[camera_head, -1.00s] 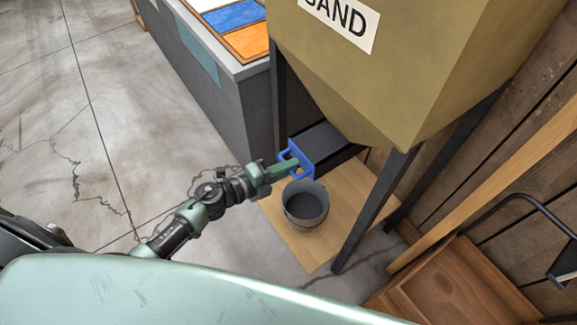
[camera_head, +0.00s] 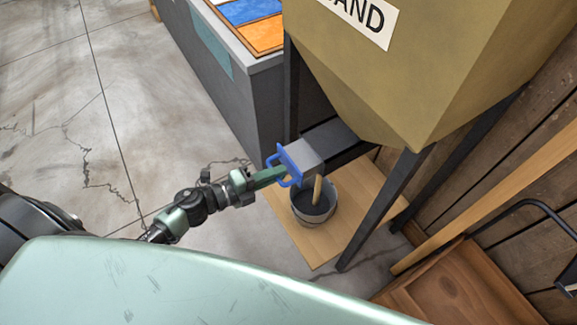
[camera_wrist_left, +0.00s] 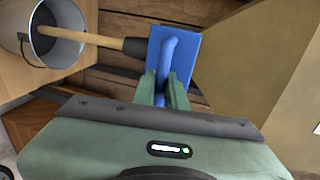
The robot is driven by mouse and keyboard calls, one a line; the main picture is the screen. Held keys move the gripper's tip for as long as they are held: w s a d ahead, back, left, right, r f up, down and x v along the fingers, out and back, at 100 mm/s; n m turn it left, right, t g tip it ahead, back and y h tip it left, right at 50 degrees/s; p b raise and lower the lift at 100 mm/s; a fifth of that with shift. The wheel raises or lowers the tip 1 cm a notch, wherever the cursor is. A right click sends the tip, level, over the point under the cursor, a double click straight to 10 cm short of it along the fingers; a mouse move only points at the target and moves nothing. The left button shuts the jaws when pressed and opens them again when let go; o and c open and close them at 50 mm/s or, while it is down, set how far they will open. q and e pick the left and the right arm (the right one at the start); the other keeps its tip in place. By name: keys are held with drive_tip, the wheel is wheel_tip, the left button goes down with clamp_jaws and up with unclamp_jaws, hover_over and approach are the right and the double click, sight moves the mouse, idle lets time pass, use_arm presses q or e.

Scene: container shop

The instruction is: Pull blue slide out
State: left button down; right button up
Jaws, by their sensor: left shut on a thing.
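The blue slide (camera_head: 295,163) has a blue front plate and handle, with a grey body behind it. It sticks out from under the sand hopper (camera_head: 400,70). My left gripper (camera_head: 276,175) is shut on its handle. In the left wrist view, my left gripper (camera_wrist_left: 163,88) has its fingers on either side of the handle of the blue slide (camera_wrist_left: 173,55). A tan stream of sand (camera_head: 317,189) falls from beneath the slide into a grey bucket (camera_head: 328,214). The stream also shows in the left wrist view (camera_wrist_left: 85,37). My right gripper is not in view.
The bucket stands on a wooden board (camera_head: 355,205) under the hopper. Dark hopper legs (camera_head: 385,205) stand at its right. A grey counter (camera_head: 235,95) is on the left. A wooden box (camera_head: 445,285) lies at lower right. Concrete floor is free at left.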

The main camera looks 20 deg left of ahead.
use_arm(q)
drive_tip(key=shift+s+f, duration=0.1)
drive_tip(key=shift+f, duration=0.05)
drive_tip(key=c, duration=1.5)
unclamp_jaws()
drive_tip(key=shift+s+a, duration=0.1)
drive_tip(key=shift+a, duration=0.05)
drive_tip(key=shift+o, duration=0.2)
drive_tip(key=v, duration=0.8)
drive_tip(key=shift+b, duration=0.3)
